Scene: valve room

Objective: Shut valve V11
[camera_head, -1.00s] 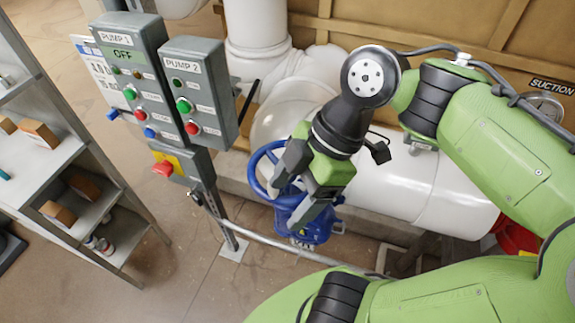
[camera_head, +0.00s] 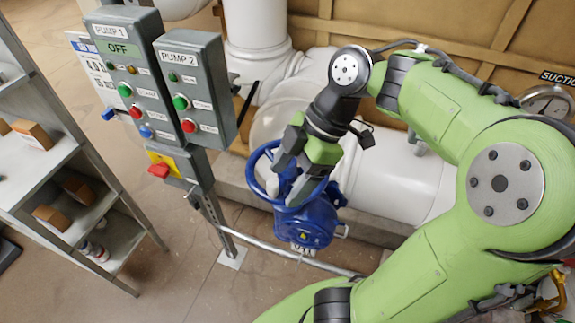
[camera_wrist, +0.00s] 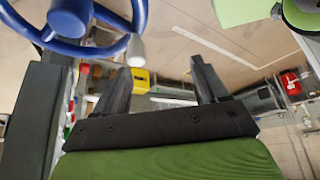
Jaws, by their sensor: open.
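The valve has a blue handwheel (camera_head: 252,172) on a blue body (camera_head: 318,222). Contact cannot be told.
Pump control boxes (camera_head: 130,80) and a red-and-yellow switch (camera_head: 160,170) stand on a post left of the valve. A metal rail (camera_head: 270,247) runs low in front. White pipes (camera_head: 395,185) lie behind. A shelf (camera_head: 60,160) stands at the left; floor between is clear.

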